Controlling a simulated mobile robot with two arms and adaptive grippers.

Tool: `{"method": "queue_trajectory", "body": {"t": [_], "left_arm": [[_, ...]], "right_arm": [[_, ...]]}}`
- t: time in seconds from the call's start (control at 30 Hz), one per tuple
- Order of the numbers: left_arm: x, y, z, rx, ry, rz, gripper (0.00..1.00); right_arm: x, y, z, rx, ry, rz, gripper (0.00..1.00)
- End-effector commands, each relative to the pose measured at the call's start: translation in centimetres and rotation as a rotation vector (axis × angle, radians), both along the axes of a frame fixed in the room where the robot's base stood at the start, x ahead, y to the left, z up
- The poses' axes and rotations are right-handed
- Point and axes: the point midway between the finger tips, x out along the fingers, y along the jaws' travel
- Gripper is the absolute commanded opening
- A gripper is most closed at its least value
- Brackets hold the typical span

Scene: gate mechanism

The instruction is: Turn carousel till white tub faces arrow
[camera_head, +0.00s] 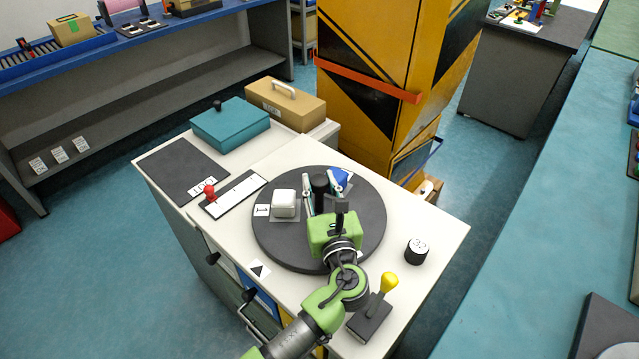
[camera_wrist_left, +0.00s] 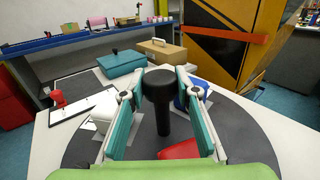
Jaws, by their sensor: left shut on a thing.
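The carousel (camera_head: 370,225) is a round dark disc on a white cabinet top. A white tub (camera_head: 284,203) sits on its left side, by a label marked "1"; it also shows in the left wrist view (camera_wrist_left: 104,112). A blue piece (camera_head: 341,178) sits at the far side, and a red piece (camera_wrist_left: 180,150) shows low in the left wrist view. The black arrow card (camera_head: 259,269) lies off the disc's near-left edge, apart from the tub's direction. My left gripper (camera_head: 320,187) is shut on the black centre post (camera_wrist_left: 160,90), one finger each side. My right gripper is out of view.
A yellow-knobbed lever (camera_head: 388,284) and a black round piece (camera_head: 417,250) stand right of the carousel. A red-knobbed slider (camera_head: 210,191) lies left. A teal box (camera_head: 231,124) and a tan case (camera_head: 286,102) stand behind. A yellow-black striped cabinet (camera_head: 390,75) rises beyond.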

Motion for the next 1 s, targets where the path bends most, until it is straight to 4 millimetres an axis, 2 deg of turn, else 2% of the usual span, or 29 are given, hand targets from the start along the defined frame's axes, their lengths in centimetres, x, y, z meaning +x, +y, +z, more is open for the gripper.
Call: {"method": "queue_trajectory", "body": {"t": [0.03,0.07,0.1,0.13,0.43,0.57,0.67,1.0], "left_arm": [[0.0,0.0,0.1,0.001,-0.002,0.0,0.0],[0.0,0.0,0.1,0.0,-0.001,0.0,0.34],[0.0,0.0,0.1,0.0,-0.001,0.0,0.44],[0.0,0.0,0.1,0.0,-0.001,0.0,0.47],[0.0,0.0,0.0,0.0,0.0,-0.001,0.47],[-0.8,-0.2,0.0,-0.001,0.0,-0.002,0.47],[-2.3,-0.6,-0.1,-0.002,0.001,-0.002,0.47],[-9.2,-2.2,-0.1,-0.001,0.002,-0.002,0.47]], "right_arm": [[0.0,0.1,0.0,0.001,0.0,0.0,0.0],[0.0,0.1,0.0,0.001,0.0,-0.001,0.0],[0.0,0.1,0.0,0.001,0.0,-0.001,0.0],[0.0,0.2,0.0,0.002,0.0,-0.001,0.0],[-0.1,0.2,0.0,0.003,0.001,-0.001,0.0],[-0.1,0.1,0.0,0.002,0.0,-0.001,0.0],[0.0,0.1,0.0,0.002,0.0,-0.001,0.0],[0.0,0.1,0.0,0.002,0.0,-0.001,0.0]]}}
